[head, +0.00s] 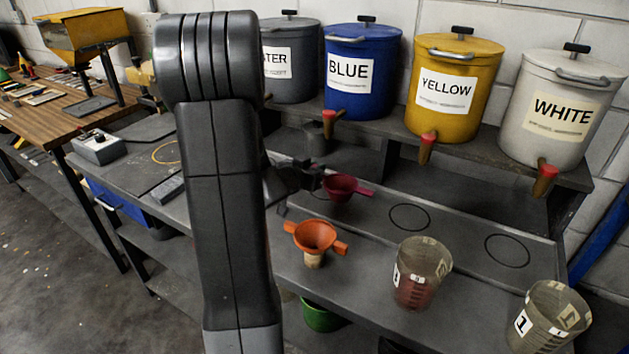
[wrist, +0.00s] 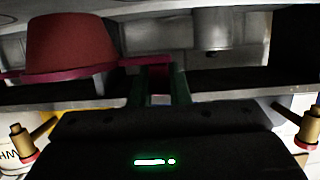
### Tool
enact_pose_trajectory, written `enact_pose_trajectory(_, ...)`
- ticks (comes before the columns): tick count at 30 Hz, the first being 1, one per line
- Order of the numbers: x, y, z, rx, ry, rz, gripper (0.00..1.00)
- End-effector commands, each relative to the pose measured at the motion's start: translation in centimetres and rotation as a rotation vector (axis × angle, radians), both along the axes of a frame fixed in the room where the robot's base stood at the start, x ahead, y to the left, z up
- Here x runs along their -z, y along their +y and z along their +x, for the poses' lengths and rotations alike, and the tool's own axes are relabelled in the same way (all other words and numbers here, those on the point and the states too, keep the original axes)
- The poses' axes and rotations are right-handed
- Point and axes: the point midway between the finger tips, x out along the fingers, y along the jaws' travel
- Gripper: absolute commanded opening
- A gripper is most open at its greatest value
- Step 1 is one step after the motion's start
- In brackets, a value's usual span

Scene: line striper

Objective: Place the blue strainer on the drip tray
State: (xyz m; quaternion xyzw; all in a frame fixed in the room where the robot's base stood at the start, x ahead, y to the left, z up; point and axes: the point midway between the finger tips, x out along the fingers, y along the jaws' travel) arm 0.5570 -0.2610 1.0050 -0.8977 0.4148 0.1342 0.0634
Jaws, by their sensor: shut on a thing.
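My gripper (head: 312,180) is shut on the handle tab of a crimson strainer (head: 340,188). In the wrist view the fingers (wrist: 163,85) pinch its tab, and the strainer's body (wrist: 70,47) extends to the left. In the head view it is over the back left part of a long grey raised tray (head: 455,238) with circle marks, which looks like the drip tray. I cannot tell whether it touches the tray. I see no blue strainer. An orange strainer (head: 314,236) sits on a small pale support on the bench in front.
Several lidded buckets with taps stand on the shelf behind, including a blue one (head: 362,72) and a yellow one (head: 455,85). Two measuring cups, one reddish (head: 415,285) and one grey (head: 545,322), stand at front right. A green bowl (head: 320,316) is below the bench edge.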

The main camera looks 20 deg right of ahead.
Motion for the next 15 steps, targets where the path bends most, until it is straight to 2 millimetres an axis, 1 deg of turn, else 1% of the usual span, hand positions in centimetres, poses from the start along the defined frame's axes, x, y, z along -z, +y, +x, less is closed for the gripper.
enact_pose_trajectory(1,1.3,0.0,0.0,-0.001,0.006,0.000,0.00)
enact_pose_trajectory(4,2.6,0.1,0.0,-0.001,0.005,0.000,0.00)
enact_pose_trajectory(7,3.0,0.0,0.0,-0.001,0.002,0.000,0.00)
enact_pose_trajectory(15,3.1,0.0,0.0,0.000,0.001,0.000,0.00)
